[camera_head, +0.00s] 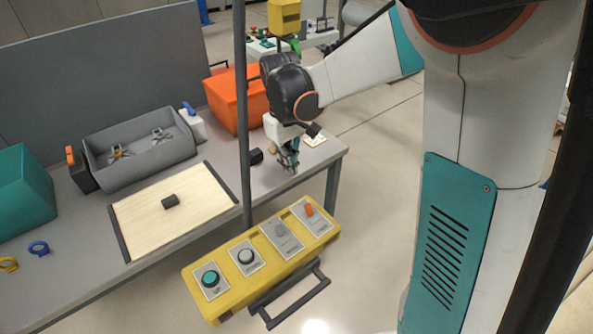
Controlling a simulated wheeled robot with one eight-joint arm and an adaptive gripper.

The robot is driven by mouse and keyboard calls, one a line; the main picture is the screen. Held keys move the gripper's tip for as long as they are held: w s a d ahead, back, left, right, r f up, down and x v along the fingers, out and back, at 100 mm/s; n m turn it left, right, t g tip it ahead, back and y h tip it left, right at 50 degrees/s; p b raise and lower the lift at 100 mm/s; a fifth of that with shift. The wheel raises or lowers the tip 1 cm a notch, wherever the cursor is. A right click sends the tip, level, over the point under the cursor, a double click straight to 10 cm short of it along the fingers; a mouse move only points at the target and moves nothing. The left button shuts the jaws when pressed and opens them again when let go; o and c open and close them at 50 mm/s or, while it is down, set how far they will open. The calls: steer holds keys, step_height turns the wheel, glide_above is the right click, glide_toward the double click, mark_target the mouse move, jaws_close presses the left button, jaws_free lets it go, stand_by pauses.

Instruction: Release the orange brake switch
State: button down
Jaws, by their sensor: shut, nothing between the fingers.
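The orange brake switch (309,210) sits on a grey plate at the far right end of the yellow control box (218,272). Its lever looks tilted, but its exact position is too small to tell. My gripper (291,170) is shut and empty. It hangs above and a little behind the right end of the box, near the table edge, apart from the switch.
On the table (75,255) stand a grey bin (140,165) and an orange bin (228,100).

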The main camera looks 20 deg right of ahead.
mark_target(309, 210)
steer(key=shift+w+d, duration=0.1)
steer(key=shift+w, duration=0.05)
steer(key=shift+f, duration=0.15)
steer(key=s+f, duration=0.1)
steer(key=f, duration=0.1)
steer(key=s+f, duration=0.1)
steer(key=f, duration=0.2)
steer(key=s+d+f+b, duration=0.1)
steer(key=f, duration=0.2)
steer(key=shift+s+f, duration=0.2)
steer(key=shift+s, duration=0.1)
steer(key=shift+s+d+r, duration=0.15)
steer(key=shift+s, duration=0.2)
